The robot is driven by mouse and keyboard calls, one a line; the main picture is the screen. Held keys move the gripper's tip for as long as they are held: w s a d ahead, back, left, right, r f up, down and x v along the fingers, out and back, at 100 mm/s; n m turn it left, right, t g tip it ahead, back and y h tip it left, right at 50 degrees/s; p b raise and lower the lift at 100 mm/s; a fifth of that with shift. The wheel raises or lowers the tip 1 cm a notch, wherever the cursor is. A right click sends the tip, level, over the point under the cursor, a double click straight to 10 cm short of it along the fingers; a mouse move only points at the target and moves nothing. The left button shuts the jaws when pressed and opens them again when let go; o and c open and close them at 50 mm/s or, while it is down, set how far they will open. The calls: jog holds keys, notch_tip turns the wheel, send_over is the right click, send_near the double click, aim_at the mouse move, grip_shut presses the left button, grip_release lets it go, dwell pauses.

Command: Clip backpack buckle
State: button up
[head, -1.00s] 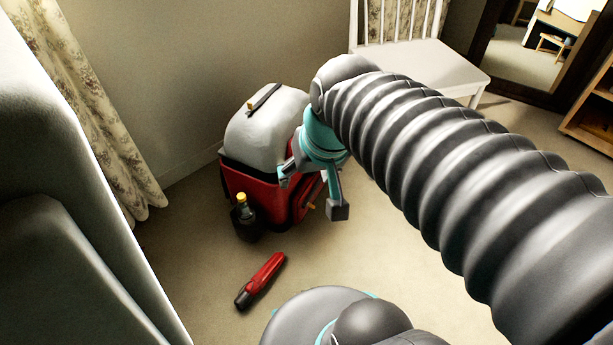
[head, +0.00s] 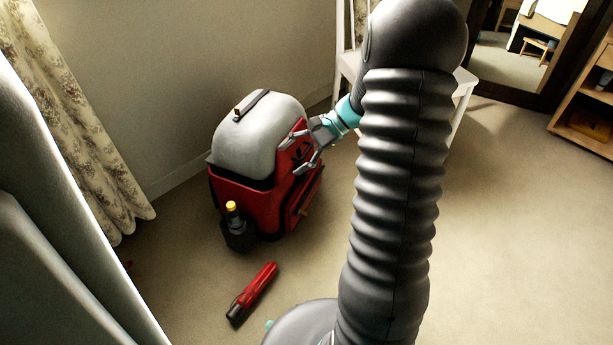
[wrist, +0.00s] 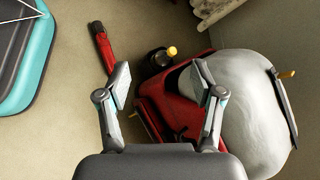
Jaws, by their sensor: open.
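The red backpack (head: 240,195) stands upright on the floor, with a rounded grey-white bulge (head: 255,130) filling its top. A dark strap (head: 255,100) with a small orange buckle piece (head: 237,113) lies on the bulge; the piece also shows at the right in the wrist view (wrist: 287,74). A second small orange piece (head: 305,211) is low on the bag's right side. My gripper (head: 296,154) is open at the right upper side of the bag, near a red panel. In the wrist view the open fingers (wrist: 163,80) frame the red side; I cannot tell whether they touch it.
A dark bottle with a yellow cap (head: 231,208) sits in the bag's side pocket. A red and black flashlight-like object (head: 252,292) lies on the carpet in front. A white chair (head: 462,85) stands behind my arm. Floor to the right is clear.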

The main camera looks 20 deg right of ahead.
jog(key=w+d+f+m+t+y+b, duration=0.1)
jog(key=w+d+f+m+t+y, duration=0.35)
jog(key=d+f, duration=0.8)
jog(key=m+t+h+b, duration=0.1)
jog(key=m+t+h, duration=0.2)
jog(key=m+t, duration=0.6)
send_near(302, 176)
jog(key=shift+m+g, duration=0.45)
jog(key=shift+g, duration=0.3)
jog(key=x, duration=0.4)
jog(key=r+x, duration=0.1)
jog(key=x, duration=0.1)
jog(key=shift+w+b, duration=0.2)
jog(key=shift+b, duration=0.1)
